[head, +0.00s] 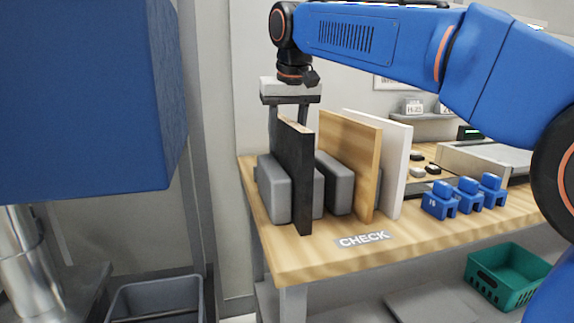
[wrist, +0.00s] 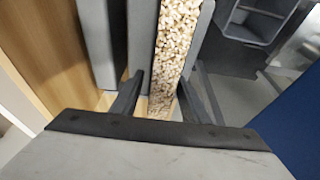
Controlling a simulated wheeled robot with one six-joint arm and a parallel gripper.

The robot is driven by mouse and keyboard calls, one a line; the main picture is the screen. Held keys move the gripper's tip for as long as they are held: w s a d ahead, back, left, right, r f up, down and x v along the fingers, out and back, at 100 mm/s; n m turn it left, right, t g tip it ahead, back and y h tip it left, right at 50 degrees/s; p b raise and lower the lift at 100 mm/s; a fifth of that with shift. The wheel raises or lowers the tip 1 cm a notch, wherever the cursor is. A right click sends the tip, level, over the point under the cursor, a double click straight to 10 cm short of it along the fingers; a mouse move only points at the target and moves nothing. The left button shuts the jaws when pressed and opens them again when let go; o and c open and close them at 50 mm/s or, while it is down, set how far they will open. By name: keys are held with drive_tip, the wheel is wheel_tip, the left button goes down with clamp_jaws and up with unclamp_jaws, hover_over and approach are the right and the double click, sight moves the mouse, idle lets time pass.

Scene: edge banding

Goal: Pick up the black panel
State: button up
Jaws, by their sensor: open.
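The black panel (head: 305,185) stands upright on edge on the wooden bench, between grey padded blocks, in the head view. In the wrist view its speckled chipboard edge (wrist: 177,38) runs up the middle of the picture. My gripper (head: 288,117) is open above the bench at the panel's far end, pointing down. In the wrist view its two fingers (wrist: 166,88) lie on either side of the panel's edge. I cannot tell whether either finger touches the panel.
A wood-coloured panel (head: 352,160) and a white panel (head: 397,170) stand to the right, with a grey block (head: 338,185) between black and wood. Several blue parts (head: 468,195) sit farther right. A CHECK label (head: 364,240) marks the bench front. A green crate (head: 508,277) is below.

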drive_tip(key=shift+x, duration=1)
clamp_jaws()
drive_tip(key=shift+r, duration=0.1)
idle(0.6)
